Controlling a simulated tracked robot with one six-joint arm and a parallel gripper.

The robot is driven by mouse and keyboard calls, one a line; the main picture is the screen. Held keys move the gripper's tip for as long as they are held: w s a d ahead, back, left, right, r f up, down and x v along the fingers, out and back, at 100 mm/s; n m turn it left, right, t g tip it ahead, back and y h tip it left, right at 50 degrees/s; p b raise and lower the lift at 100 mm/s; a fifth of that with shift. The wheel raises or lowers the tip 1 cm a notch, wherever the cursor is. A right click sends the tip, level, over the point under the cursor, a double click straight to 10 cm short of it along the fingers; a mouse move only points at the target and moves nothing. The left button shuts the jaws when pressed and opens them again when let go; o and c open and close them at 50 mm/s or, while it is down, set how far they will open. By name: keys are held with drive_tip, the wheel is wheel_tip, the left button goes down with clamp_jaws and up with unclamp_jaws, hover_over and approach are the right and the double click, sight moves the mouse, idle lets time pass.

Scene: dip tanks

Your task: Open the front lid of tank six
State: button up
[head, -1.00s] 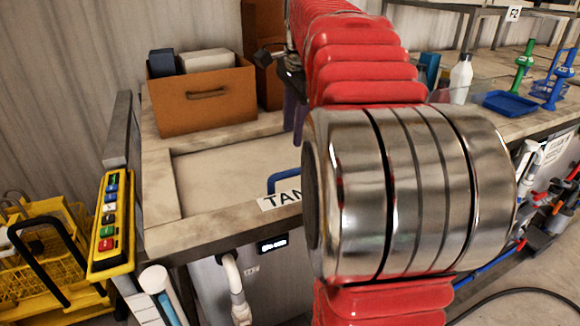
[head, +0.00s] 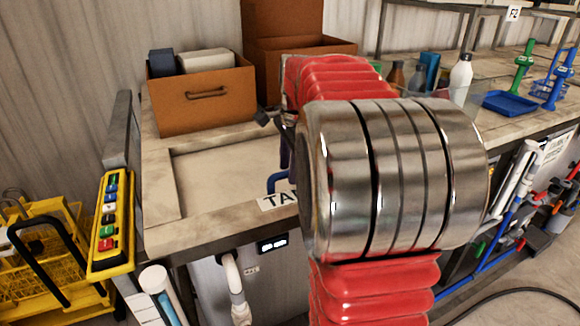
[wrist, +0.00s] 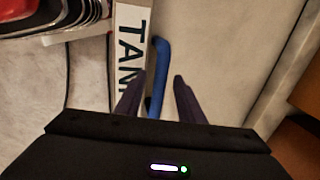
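A pale lid (head: 225,165) lies closed on the tank (head: 240,285) at left centre in the head view. A blue handle (head: 278,181) stands at its front edge, beside a white label (head: 277,201). In the head view my arm mostly hides the gripper.
An orange-brown box (head: 203,98) holding dark and pale items stands behind the lid, with another open brown box (head: 285,50) beside it. A yellow button panel (head: 111,225) is at the left. Bottles (head: 461,78) and a blue tray (head: 509,103) stand on the right bench.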

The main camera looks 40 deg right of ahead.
clamp_jaws()
idle(0.5)
drive_tip(key=shift+d, duration=0.1)
